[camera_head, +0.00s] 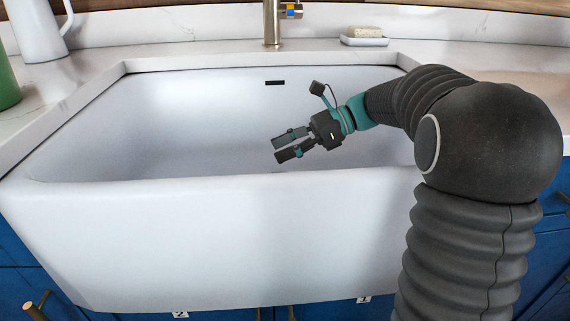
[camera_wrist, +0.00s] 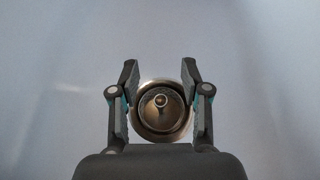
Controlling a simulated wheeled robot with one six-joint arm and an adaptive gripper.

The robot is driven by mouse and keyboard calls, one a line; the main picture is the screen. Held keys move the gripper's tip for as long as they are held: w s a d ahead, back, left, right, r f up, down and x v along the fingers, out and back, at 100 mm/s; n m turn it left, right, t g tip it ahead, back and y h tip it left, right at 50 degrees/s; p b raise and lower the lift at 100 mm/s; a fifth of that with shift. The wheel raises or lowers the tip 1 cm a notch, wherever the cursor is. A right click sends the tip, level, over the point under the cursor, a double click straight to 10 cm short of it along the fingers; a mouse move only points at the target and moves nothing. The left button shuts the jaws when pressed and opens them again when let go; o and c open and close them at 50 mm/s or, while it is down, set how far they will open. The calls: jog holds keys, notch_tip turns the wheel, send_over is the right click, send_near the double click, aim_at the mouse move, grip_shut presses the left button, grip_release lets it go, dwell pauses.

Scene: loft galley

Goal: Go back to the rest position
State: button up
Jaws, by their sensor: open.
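My gripper (camera_head: 282,149) is open and empty, over the white sink basin (camera_head: 190,115) in the head view. It points left and downward, above the front part of the basin. In the wrist view my gripper (camera_wrist: 160,75) has its two fingers spread apart, with nothing held between them. The round metal drain (camera_wrist: 160,108) of the sink shows below, between the fingers. My arm reaches in from the right side of the picture.
A tap (camera_head: 271,25) stands behind the sink. A soap dish (camera_head: 364,41) with a soap bar (camera_head: 367,32) is at the back right. A white jug (camera_head: 36,30) and a green object (camera_head: 7,80) stand on the left counter. The sink's front wall (camera_head: 200,240) is near me.

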jog(key=shift+r, duration=1.3)
jog(key=shift+f, duration=0.1)
